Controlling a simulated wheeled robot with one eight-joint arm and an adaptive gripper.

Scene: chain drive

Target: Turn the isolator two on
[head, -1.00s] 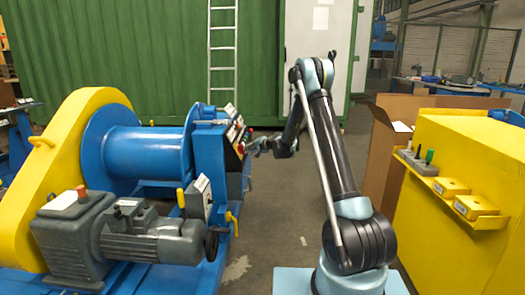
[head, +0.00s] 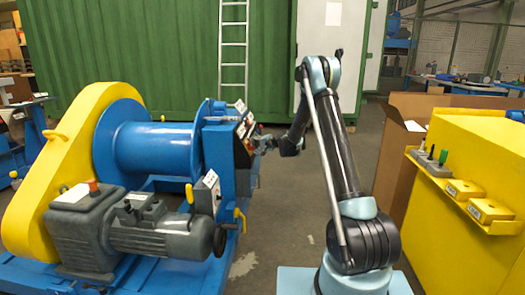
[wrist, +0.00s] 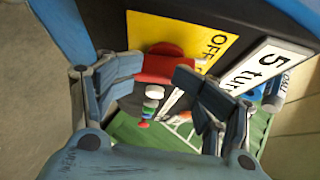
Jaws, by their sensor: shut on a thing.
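A red rotary handle (wrist: 163,66) sits on a yellow plate (wrist: 150,28) marked OFF in the wrist view. I cannot read an isolator number on it. My gripper (wrist: 157,82) has its two blue fingers closed on the handle, one on each side; the fingers hide part of it. In the head view my gripper (head: 265,142) is at the right face of the blue control panel (head: 216,152), beside the winch drum. The handle's exact angle is hard to tell.
A white label (wrist: 262,66) reading "5 tur..." is beside the yellow plate. The blue winch drum (head: 155,148) and grey motor (head: 160,232) stand left of my arm. A yellow cabinet (head: 465,170) and cardboard box (head: 400,155) stand right. Floor between is clear.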

